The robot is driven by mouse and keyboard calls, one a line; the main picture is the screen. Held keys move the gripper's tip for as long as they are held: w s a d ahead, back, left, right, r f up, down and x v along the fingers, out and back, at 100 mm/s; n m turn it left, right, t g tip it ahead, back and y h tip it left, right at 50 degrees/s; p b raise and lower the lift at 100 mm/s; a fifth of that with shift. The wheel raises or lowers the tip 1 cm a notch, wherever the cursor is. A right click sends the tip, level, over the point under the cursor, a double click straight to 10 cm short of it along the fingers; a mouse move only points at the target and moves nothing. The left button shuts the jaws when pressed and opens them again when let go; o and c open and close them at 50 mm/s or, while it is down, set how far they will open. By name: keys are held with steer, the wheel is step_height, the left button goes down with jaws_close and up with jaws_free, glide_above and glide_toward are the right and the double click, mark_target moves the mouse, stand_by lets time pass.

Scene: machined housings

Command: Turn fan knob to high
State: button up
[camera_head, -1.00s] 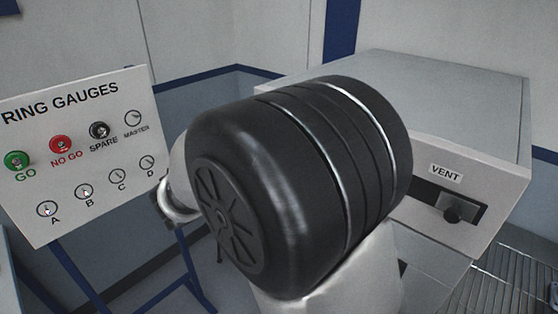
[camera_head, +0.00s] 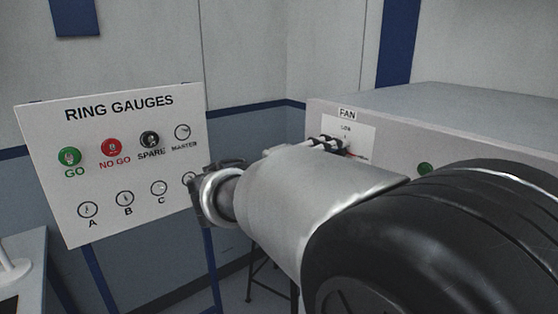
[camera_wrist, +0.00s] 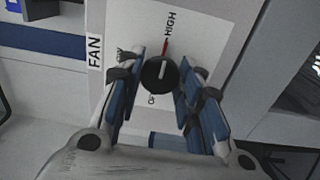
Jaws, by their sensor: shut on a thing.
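The fan knob (camera_wrist: 158,75) is round and black with a white line on its face, on a white plate (camera_wrist: 203,38) in the wrist view. A red pointer mark runs from the knob toward the HIGH label (camera_wrist: 170,23), and the white line tilts the same way. My gripper (camera_wrist: 162,68) has its blue-padded fingers on both sides of the knob and is shut on it. In the head view, my gripper (camera_head: 325,143) reaches the plate under the FAN label (camera_head: 347,114). The fingers hide the knob there, and some lettering is covered in both views.
A RING GAUGES board (camera_head: 130,150) stands on blue legs at the left. My arm covers the lower right of the head view.

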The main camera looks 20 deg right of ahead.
stand_by(0.3)
steer(key=o, duration=1.1)
steer(key=v, duration=1.2)
